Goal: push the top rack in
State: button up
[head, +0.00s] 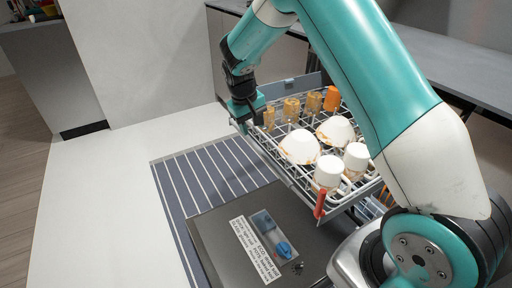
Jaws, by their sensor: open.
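The top rack (290,178) is a grey wire rack, pulled out above the open dishwasher door (219,222). It holds white bowls (299,147), white cups (328,171), several amber glasses (291,109) and an orange one (332,99). My gripper (247,117) is at the rack's left far corner, pointing down, with its fingers close to the rim. It is open; whether it touches the rack cannot be told. My arm hides the right part of the rack and most of the dishwasher's opening.
A label and a detergent dispenser (270,236) are on the door's inner face. A striped runner (215,168) lies on the pale floor beside the door. A grey counter (425,62) runs along the right. The floor at left is clear.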

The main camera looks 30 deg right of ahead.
aim_at(256, 146)
jog(key=f, duration=0.2)
jog(key=d+f, duration=0.1)
jog(key=f, duration=0.2)
jog(key=f+b, duration=0.1)
jog(key=f, duration=0.2)
jog(key=shift+d+f, duration=0.25)
jog(key=shift+d, duration=0.05)
grip_shut()
